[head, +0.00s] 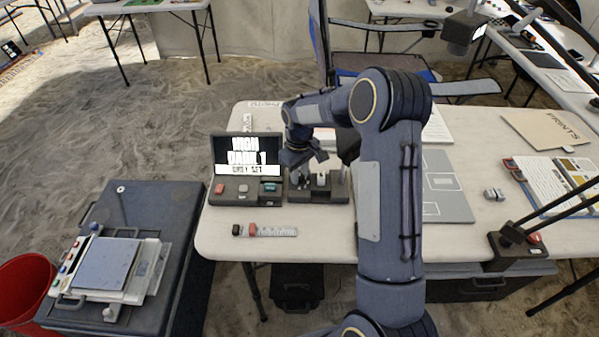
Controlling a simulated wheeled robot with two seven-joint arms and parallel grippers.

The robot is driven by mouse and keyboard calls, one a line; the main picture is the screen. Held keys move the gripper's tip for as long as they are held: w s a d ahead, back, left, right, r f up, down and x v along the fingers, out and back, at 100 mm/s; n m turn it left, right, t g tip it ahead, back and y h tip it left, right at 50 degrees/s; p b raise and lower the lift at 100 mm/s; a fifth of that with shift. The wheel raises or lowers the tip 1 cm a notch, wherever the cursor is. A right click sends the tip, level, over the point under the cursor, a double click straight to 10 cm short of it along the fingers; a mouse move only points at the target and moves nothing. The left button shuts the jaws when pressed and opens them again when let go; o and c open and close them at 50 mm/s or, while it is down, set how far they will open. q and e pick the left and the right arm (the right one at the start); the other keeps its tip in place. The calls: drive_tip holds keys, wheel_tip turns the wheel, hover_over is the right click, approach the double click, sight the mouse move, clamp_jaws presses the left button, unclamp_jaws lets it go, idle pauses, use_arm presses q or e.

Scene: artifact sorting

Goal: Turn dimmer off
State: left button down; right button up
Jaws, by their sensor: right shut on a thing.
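A dark control box (328,194) with small pale parts on top sits on the white table, just right of the screen unit. It may be the dimmer; its markings are too small to read. My right arm reaches in from the bottom and bends left over the table. My right gripper (312,174) points down at the top of this box and is shut on a small part there, which the fingers mostly hide. My left gripper is not in view.
A screen unit (246,163) with buttons stands left of the box on the white table (225,225). A scale ruler (275,232) lies in front. A grey board (445,190) lies right of my arm. A base with a red button (520,245) stands at the right front.

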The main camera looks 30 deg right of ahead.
sight(300, 176)
drive_tip(key=o, duration=1)
drive_tip(key=shift+r, duration=0.15)
wheel_tip(300, 176, up, 7)
drive_tip(key=shift+r, duration=0.3)
